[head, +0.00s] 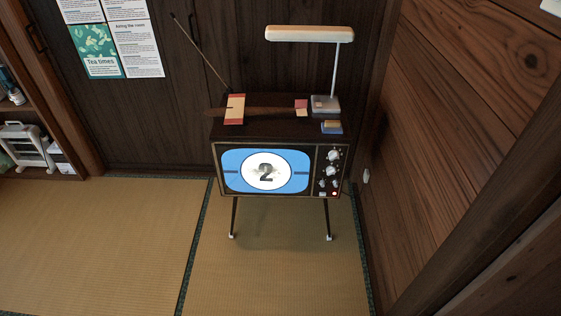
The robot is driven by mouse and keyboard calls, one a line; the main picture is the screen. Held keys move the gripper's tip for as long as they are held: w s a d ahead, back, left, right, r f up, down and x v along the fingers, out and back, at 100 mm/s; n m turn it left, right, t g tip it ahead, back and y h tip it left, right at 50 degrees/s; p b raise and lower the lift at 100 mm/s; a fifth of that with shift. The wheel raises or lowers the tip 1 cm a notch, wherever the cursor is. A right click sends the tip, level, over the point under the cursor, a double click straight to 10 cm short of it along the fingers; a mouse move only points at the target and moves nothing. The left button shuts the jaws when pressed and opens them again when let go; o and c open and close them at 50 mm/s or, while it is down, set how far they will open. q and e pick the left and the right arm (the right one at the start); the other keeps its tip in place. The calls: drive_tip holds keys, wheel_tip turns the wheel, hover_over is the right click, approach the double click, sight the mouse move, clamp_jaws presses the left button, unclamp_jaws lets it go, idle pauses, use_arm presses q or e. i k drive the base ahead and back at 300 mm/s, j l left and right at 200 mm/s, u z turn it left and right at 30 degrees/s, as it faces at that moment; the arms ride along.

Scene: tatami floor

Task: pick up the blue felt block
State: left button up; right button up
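A small block with a blue lower part and a tan upper part (332,127) lies on top of the old television (285,103), near its front right corner. It is the only small blue block I see, and whether it is felt is too small to tell. It sits just in front of the grey base of a desk lamp (326,106). Neither of my grippers is in the head view.
The television top also holds a red and cream item (235,109), a long brown strip and a small pink and cream piece (301,106). The lamp head (310,34) overhangs the top. A wooden wall (460,130) stands close right. Tatami (275,270) in front is clear.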

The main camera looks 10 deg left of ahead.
sight(330, 126)
drive_tip(key=i+j+z, duration=0.4)
drive_tip(key=i, duration=0.35)
drive_tip(key=i+j+z, duration=0.4)
drive_tip(key=i+j, duration=0.15)
drive_tip(key=i, duration=0.1)
